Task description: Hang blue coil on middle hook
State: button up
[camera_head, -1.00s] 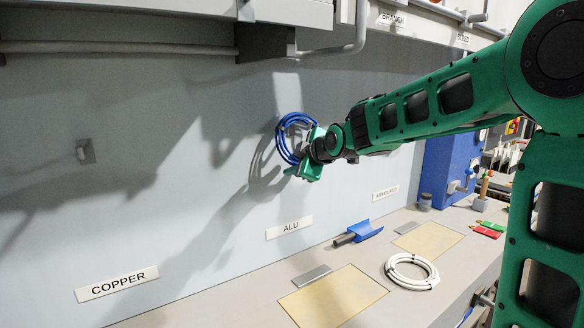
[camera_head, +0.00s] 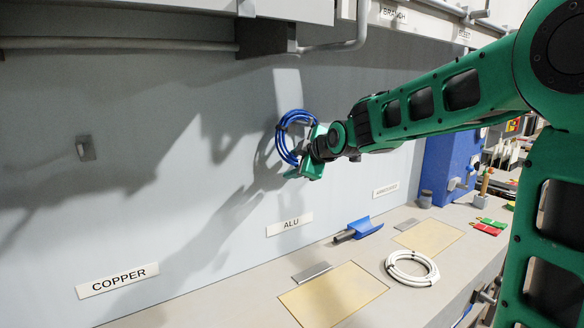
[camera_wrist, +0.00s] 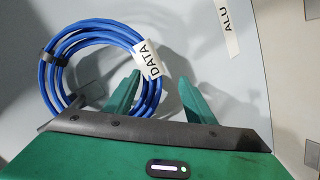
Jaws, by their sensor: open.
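The blue coil (camera_head: 284,140) is upright against or close to the grey wall, above the ALU label (camera_head: 290,225). In the wrist view the coil (camera_wrist: 52,72) carries a white DATA tag (camera_wrist: 150,62) and a dark tie. My gripper (camera_head: 308,160) is at the coil's lower right. In the wrist view its fingers (camera_wrist: 160,100) are apart, with the coil's right side between them. A grey plate (camera_wrist: 88,86), seemingly the middle hook's mount, shows inside the loop. The hook itself and its contact with the coil cannot be made out.
An empty hook (camera_head: 84,148) is on the wall above the COPPER label (camera_head: 117,281). A white coil (camera_head: 411,268), a blue scoop (camera_head: 358,229) and tan mats (camera_head: 333,293) lie on the bench. A cabinet and pipe (camera_head: 120,47) overhang the wall above.

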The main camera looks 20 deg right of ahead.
jog(key=v, duration=1)
jog(key=s+d+f+m+g+h, duration=0.3)
jog(key=s+d+f+m+g, duration=0.3)
jog(key=s+d+f+m, duration=0.7)
jog(key=s+d+f+m+g, duration=0.1)
jog(key=s+f+m+g, duration=0.2)
jog(key=s, duration=1)
jog(key=s+d+f+m+g, duration=0.1)
jog(key=s+f+m+g, duration=0.2)
jog(key=s+f, duration=0.4)
jog(key=s+m, duration=0.1)
jog(key=s, duration=0.5)
jog(key=shift+s+f+m+y, duration=0.2)
jog(key=shift+s+m+y, duration=0.05)
jog(key=shift+m+y, duration=0.05)
jog(key=shift+d, duration=0.15)
jog(key=shift+w+f, duration=0.25)
jog(key=shift+w, duration=0.4)
